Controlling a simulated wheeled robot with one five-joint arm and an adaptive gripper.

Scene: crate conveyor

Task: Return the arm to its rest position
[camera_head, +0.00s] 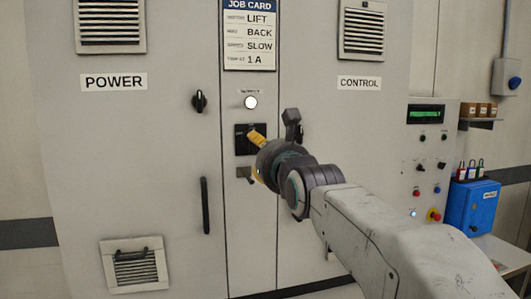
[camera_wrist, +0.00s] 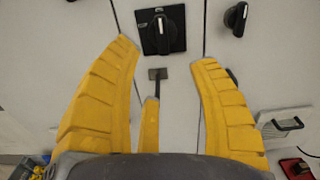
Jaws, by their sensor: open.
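My gripper (camera_head: 257,153) is in front of the narrow middle panel of a grey cabinet, with my arm reaching in from the lower right. In the wrist view, the yellow fingers of my gripper (camera_wrist: 165,55) are spread wide with nothing held between them. A black rotary switch (camera_wrist: 160,30) on a square plate is just beyond the fingertips. It also shows in the head view (camera_head: 240,146), partly hidden by a finger. A small lever on a grey plate (camera_wrist: 157,73) is below the switch, between the fingers. I cannot tell whether any finger touches the panel.
The cabinet has a lit white lamp (camera_head: 250,102), a black knob (camera_head: 199,101), a vertical handle (camera_head: 205,205) and a job card (camera_head: 249,35). At the right are a control box (camera_head: 428,150) and a blue box (camera_head: 472,208). The space left of my arm looks clear.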

